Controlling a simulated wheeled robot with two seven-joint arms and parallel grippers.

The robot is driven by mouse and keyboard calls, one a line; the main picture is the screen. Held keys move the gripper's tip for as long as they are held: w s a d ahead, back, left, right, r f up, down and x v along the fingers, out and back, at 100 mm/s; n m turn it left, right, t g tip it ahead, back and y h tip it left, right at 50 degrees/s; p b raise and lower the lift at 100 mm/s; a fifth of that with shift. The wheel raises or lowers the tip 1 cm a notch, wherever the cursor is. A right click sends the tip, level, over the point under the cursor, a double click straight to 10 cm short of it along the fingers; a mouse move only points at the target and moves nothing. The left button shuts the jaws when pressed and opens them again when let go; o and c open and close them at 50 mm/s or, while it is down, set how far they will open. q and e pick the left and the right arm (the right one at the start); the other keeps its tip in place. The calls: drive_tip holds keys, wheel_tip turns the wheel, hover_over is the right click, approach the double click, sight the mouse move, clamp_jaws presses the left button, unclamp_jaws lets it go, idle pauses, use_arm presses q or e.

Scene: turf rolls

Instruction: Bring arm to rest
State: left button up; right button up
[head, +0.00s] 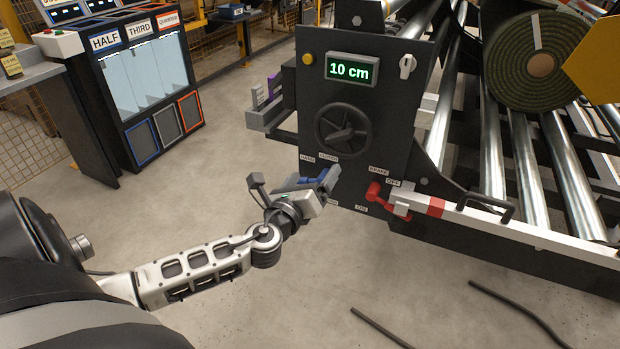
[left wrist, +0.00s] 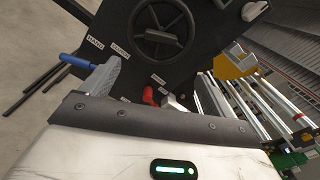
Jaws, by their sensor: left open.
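My left arm reaches in from the left of the head view. Its gripper (head: 328,181) is in front of the dark machine panel (head: 385,115), low on it. In the left wrist view the gripper (left wrist: 157,70) has its two fingers apart with nothing between them. A blue handle (head: 312,181) shows right by the gripper in the head view; in the left wrist view this blue handle (left wrist: 78,62) lies outside the fingers, to the left. I cannot tell whether they touch. My right gripper is not in view.
A red brake lever (head: 376,196) sits right of the gripper, near an OFF label. The panel carries a handwheel (head: 343,130) and a "10 cm" display (head: 351,70). A turf roll (head: 540,62) lies on metal rollers at the right. Open floor lies left of the panel, before the HALF/THIRD cabinet (head: 145,75).

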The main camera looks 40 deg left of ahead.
use_arm(q)
drive_tip(key=shift+s, duration=0.3)
use_arm(e)
drive_tip(key=shift+r, duration=0.1)
use_arm(q)
drive_tip(key=shift+d, duration=0.1)
use_arm(e)
drive_tip(key=shift+w+r, duration=0.1)
use_arm(q)
drive_tip(key=s+d+f+n+g+h+p, duration=0.35)
drive_tip(key=s+d+f+n, duration=0.55)
drive_tip(key=n, duration=0.3)
drive_tip(key=s+d+r+n+g+h+p, duration=0.2)
drive_tip(key=s+d+n+g+h, duration=0.1)
drive_tip(key=s+d+n, duration=0.6)
drive_tip(key=d+n+h, duration=0.1)
drive_tip(key=d+n, duration=0.2)
drive_tip(key=n, duration=0.1)
drive_tip(key=shift+s+d, duration=0.15)
drive_tip(key=shift+d, duration=0.1)
use_arm(e)
drive_tip(key=shift+d+r+g, duration=0.25)
drive_tip(key=shift+r+g, duration=0.05)
drive_tip(key=shift+r, duration=0.65)
use_arm(q)
drive_tip(key=shift+h, duration=0.25)
use_arm(e)
drive_tip(key=shift+h, duration=0.3)
